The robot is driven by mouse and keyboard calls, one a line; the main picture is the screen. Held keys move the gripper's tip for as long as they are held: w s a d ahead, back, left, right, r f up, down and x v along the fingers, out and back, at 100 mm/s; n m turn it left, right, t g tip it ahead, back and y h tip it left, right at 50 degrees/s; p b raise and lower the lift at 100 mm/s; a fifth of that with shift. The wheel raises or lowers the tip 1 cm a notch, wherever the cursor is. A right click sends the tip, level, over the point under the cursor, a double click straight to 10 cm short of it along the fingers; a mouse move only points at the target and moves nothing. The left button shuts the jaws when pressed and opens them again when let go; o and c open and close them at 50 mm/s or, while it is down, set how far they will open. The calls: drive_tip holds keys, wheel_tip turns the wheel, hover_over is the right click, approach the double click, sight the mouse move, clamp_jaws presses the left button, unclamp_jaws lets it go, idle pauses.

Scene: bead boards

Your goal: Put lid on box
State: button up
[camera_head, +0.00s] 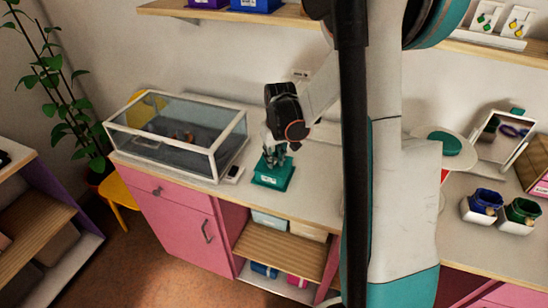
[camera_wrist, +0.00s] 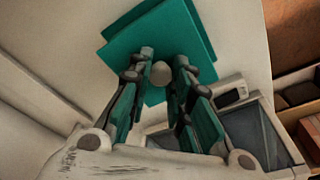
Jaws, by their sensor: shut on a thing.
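A teal box (camera_head: 271,181) with a pale label on its front stands on the counter. My gripper (camera_head: 275,155) is right above it, pointing down. In the wrist view my gripper (camera_wrist: 162,80) is shut on the round pale knob of a teal lid (camera_wrist: 160,45), with one finger on each side of the knob. A second teal edge shows just past the lid's edge, slightly offset; it looks like the box below. I cannot tell whether the lid touches the box or hovers just above it.
A glass display case (camera_head: 180,133) stands close by on the left, with a small dark device (camera_head: 234,174) between it and the box. The counter's front edge is just before the box. Blue and green cups (camera_head: 486,202) stand farther right.

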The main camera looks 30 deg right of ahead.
drive_tip(key=o, duration=1.4)
drive_tip(key=shift+r, duration=0.1)
drive_tip(key=shift+r+p, duration=2.6)
drive_tip(key=shift+r, duration=1.35)
clamp_jaws()
